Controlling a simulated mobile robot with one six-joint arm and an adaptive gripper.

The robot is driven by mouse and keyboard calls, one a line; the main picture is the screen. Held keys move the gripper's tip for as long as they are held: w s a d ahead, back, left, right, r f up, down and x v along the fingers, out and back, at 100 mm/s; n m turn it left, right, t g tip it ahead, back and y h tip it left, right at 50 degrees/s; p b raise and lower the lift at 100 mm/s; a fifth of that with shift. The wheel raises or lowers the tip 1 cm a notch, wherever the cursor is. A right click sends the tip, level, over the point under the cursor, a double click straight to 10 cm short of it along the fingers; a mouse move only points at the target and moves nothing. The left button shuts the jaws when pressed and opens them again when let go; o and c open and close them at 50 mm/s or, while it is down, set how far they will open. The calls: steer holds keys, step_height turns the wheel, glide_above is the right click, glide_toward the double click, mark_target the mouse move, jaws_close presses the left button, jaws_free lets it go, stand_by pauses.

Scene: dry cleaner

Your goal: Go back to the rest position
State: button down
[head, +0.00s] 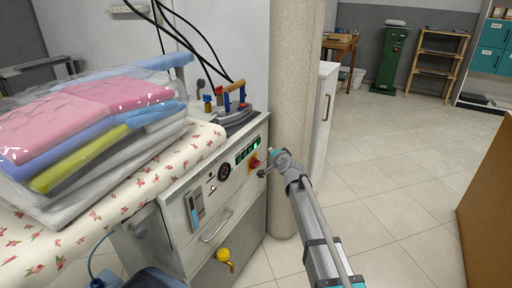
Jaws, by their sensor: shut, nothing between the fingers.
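My arm rises from the bottom of the head view, right of centre. It reaches up and left toward the front of the pressing machine (215,195). My gripper (263,173) is at the arm's far end, small in the picture, in front of the machine's control panel or close to it. It is shut and holds nothing. I cannot tell whether it touches the panel; a red and yellow switch (254,161) shows just above left of it.
Folded clothes in plastic (90,125) lie on the flowered ironing board (150,177) at left. A round column (294,100) stands behind my arm. A brown counter (488,205) is at right. The tiled floor (400,150) between is clear. A green machine (391,60) stands far back.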

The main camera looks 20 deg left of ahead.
steer(key=shift+w+a, duration=0.2)
steer(key=shift+a, duration=2.3)
steer(key=shift+a, duration=0.5)
steer(key=shift+d, duration=0.5)
steer(key=shift+d, duration=0.15)
stand_by(0.4)
steer(key=shift+s+d, duration=0.15)
steer(key=shift+d, duration=1.3)
steer(key=shift+s+d, duration=0.1)
steer(key=shift+d, duration=1.3)
